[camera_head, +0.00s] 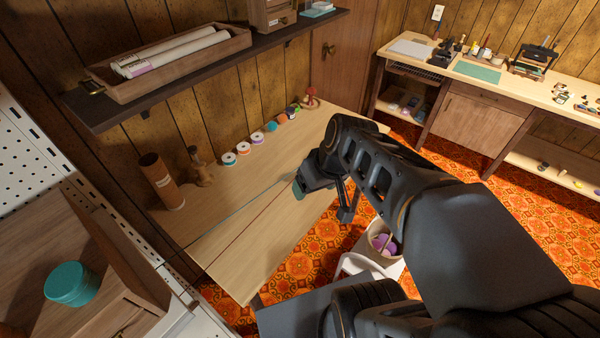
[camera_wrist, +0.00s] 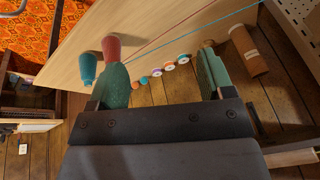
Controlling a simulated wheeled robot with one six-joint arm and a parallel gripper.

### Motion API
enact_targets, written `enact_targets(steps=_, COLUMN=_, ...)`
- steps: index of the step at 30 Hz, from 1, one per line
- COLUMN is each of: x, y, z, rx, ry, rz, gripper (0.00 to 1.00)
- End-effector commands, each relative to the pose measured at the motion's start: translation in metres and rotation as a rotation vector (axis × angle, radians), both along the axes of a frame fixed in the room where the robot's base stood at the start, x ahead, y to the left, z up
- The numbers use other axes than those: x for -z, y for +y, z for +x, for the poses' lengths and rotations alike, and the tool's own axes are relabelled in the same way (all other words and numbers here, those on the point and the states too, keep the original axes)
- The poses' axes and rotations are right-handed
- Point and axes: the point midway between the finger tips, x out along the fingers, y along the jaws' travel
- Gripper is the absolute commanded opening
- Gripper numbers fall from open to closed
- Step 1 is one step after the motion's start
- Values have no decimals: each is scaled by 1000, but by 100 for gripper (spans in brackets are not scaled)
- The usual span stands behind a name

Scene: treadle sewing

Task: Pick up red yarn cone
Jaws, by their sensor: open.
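The red yarn cone (camera_wrist: 111,47) shows in the wrist view at the upper left, just beyond the tip of the left finger, which overlaps its lower part. I cannot tell whether they touch. A teal cone (camera_wrist: 88,68) stands to its left. My gripper (camera_wrist: 161,58) is open, its two green-padded fingers wide apart with nothing between them but the table beyond. In the head view my gripper (camera_head: 320,190) is over the table. A red item (camera_head: 311,95) stands at the table's far end there; I cannot tell whether it is the cone.
Several thread spools (camera_head: 243,148) line the wall side of the wooden table (camera_head: 235,235). A brown cylinder (camera_head: 160,180) and a wooden bottle-shaped item (camera_head: 200,170) stand at the left end. A shelf (camera_head: 210,75) overhangs the back. Thin red and teal threads cross the table.

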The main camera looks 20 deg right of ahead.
Motion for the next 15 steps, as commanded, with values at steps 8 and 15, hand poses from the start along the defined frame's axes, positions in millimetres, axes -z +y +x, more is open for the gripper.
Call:
enact_targets(steps=8, x=82, y=-45, z=77, rx=-231, ry=-249, rz=285, gripper=74)
enact_targets(steps=15, x=121, y=-121, z=126, rx=-275, ry=-626, rz=280, gripper=74)
